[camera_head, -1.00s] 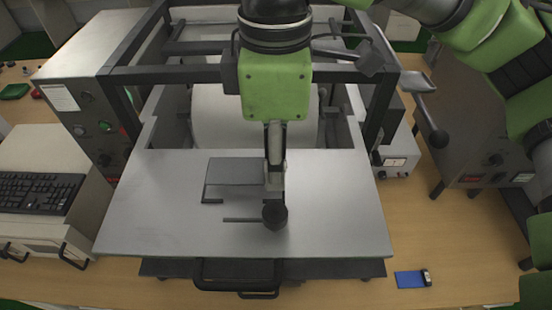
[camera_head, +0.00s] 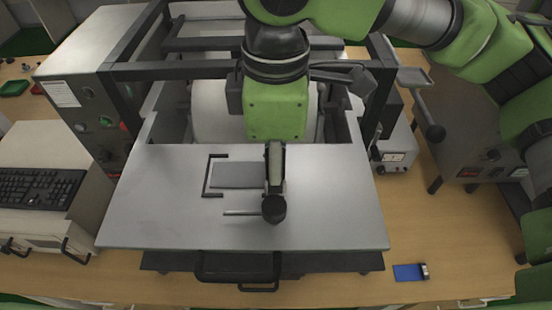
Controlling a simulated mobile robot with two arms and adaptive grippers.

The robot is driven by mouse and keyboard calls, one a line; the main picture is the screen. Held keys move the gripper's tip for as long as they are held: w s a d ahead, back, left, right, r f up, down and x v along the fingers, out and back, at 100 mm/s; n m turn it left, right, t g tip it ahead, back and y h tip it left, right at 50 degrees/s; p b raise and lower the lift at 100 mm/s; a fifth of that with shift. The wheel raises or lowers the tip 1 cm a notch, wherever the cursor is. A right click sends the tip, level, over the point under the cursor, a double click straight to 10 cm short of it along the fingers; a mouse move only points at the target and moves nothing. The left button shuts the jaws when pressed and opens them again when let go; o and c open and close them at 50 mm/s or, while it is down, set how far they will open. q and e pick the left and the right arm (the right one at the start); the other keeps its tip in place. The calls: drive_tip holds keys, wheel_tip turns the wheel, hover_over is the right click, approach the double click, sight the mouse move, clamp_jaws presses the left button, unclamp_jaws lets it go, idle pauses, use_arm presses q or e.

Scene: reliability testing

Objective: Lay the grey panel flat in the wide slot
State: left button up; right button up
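The grey panel (camera_head: 238,175) is a flat dark-grey rectangle over the middle of the light grey plate. My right gripper (camera_head: 273,208) points down at its right end, seen edge-on, and appears shut on it; the contact is hidden. A dark bracket-shaped outline (camera_head: 206,176), apparently the wide slot's left end, shows just left of the panel. The panel overlaps the area inside it; its right end is hidden behind my gripper and panel. Whether the panel touches the plate cannot be told. A thin short slot (camera_head: 240,212) lies in front. My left gripper is not in view.
The light grey plate (camera_head: 150,215) is largely bare around the panel. A black frame (camera_head: 180,73) stands behind it. A control box (camera_head: 95,115) and keyboard (camera_head: 38,190) are at left. A small meter box (camera_head: 396,155) and blue object (camera_head: 409,272) are at right.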

drive_tip(key=shift+f, duration=0.45)
drive_tip(key=shift+r, duration=0.15)
drive_tip(key=shift+r, duration=0.3)
wheel_tip(320, 180, up, 13)
drive_tip(key=shift+b, duration=0.45)
drive_tip(key=shift+w+f, duration=0.1)
